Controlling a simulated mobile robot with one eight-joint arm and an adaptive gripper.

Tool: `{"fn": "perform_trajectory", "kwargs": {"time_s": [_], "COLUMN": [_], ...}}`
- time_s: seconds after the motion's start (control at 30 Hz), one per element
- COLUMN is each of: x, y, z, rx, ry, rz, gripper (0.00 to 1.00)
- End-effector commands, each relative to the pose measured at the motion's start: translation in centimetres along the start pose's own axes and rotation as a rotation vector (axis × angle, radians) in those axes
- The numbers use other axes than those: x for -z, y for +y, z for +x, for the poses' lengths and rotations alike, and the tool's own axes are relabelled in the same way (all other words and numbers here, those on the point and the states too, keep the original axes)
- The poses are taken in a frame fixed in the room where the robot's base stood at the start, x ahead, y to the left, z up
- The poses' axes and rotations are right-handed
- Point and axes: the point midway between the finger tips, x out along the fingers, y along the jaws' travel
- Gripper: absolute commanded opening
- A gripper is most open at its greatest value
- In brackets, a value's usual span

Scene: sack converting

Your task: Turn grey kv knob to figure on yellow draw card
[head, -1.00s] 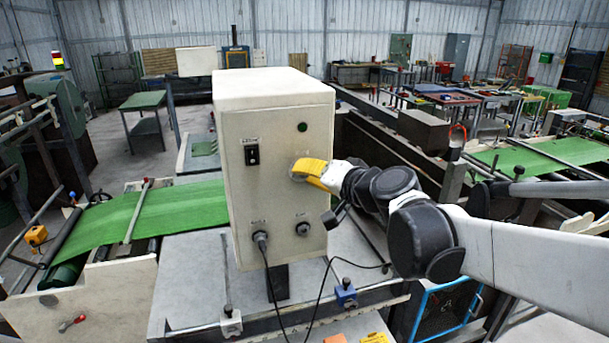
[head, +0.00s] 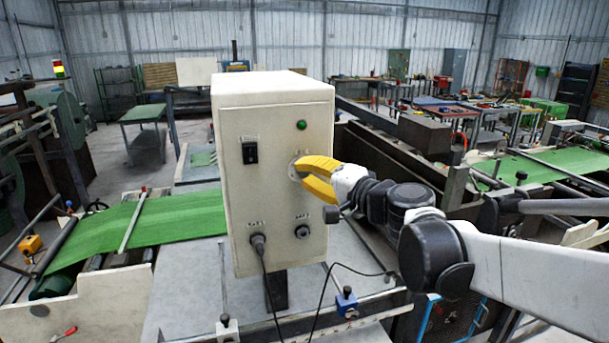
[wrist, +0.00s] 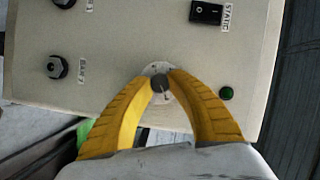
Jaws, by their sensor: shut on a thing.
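The grey knob (wrist: 160,82) sits on a pale round dial on the front of the cream control box (head: 240,200). My gripper (wrist: 161,80) has its two yellow fingers closed on the knob from both sides. In the head view my gripper (head: 295,170) reaches the box face from the right and its fingers hide the knob. A few marks show on the dial rim, but its figures are too small to read. The yellow draw card is not in view now.
A black rocker switch (head: 250,153) and a green lamp (head: 302,125) are on the box face. Two sockets sit below, one with a plugged cable (head: 258,242). Green belts (head: 140,220) run at left and right. A loose cable hangs below the box.

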Motion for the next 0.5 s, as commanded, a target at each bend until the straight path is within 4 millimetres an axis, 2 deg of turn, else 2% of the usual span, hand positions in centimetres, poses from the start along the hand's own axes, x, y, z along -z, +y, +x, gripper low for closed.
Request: {"fn": "perform_trajectory", "kwargs": {"time_s": [0.27,0.3,0.37,0.5], "x": [0.0,0.0,0.0,-0.01], "y": [0.03,0.03,0.03,0.02], "z": [0.0,0.0,0.0,0.0], "rx": [-0.001,-0.001,-0.001,-0.001], "ry": [0.0,0.0,0.0,0.0], "rz": [-0.001,-0.001,-0.001,-0.001], "gripper": [0.0,0.29,0.46,0.46]}}
